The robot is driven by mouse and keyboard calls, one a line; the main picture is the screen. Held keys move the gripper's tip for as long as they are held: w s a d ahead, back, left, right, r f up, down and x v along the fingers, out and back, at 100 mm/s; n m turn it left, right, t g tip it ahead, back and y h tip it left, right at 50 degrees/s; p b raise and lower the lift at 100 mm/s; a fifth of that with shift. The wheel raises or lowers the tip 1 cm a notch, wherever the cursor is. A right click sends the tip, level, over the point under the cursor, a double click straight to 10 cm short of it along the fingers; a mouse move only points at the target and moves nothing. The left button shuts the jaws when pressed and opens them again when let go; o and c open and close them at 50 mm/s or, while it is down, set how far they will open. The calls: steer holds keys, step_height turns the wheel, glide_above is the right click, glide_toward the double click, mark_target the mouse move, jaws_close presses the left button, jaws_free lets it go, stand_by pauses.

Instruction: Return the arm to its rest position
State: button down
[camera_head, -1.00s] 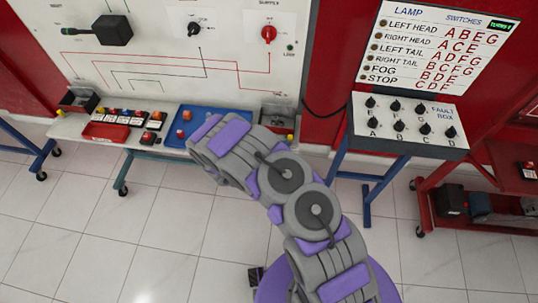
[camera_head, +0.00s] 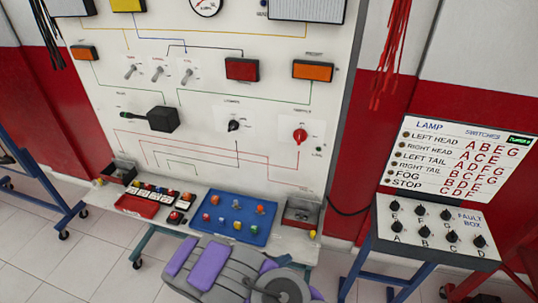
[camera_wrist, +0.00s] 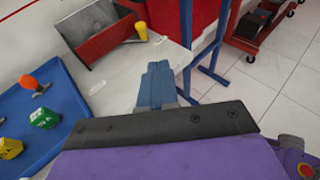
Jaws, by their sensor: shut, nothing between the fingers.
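My gripper (camera_wrist: 158,68) shows in the wrist view, its blue-grey fingers together with nothing between them. It is seen over the pale bench ledge (camera_wrist: 115,72), to the right of the blue tray (camera_wrist: 40,110). In the head view my purple and grey arm (camera_head: 225,270) lies low at the bottom edge, in front of the bench. The gripper itself cannot be made out there.
The trainer board (camera_head: 215,110) stands behind the ledge. The blue tray (camera_head: 235,217) holds several coloured parts, with a metal bin (camera_head: 301,213) to its right. A fault box (camera_head: 435,232) stands on a blue-legged stand at right. Tiled floor (camera_head: 90,265) shows at lower left.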

steer(key=s+d+r+m+g, duration=0.45)
steer(key=d+r+m, duration=0.25)
steer(key=r, duration=0.5)
steer(key=s+d+r+m+g, duration=0.45)
steer(key=d+r+m, duration=0.3)
steer(key=r, duration=0.35)
steer(key=s+r+m+g+y, duration=0.3)
steer(key=s+r+m+y, duration=0.25)
steer(key=s, duration=0.55)
steer(key=s+a+r+m+t+y, duration=0.2)
steer(key=s+a+r+m+y, duration=0.2)
steer(key=s+a, duration=0.4)
steer(key=s+r+y, duration=0.1)
steer(key=s+y, duration=0.1)
steer(key=s, duration=0.2)
steer(key=shift+a+r+m+y, duration=0.15)
steer(key=shift+a+m+y, duration=0.1)
steer(key=shift+m+y, duration=0.1)
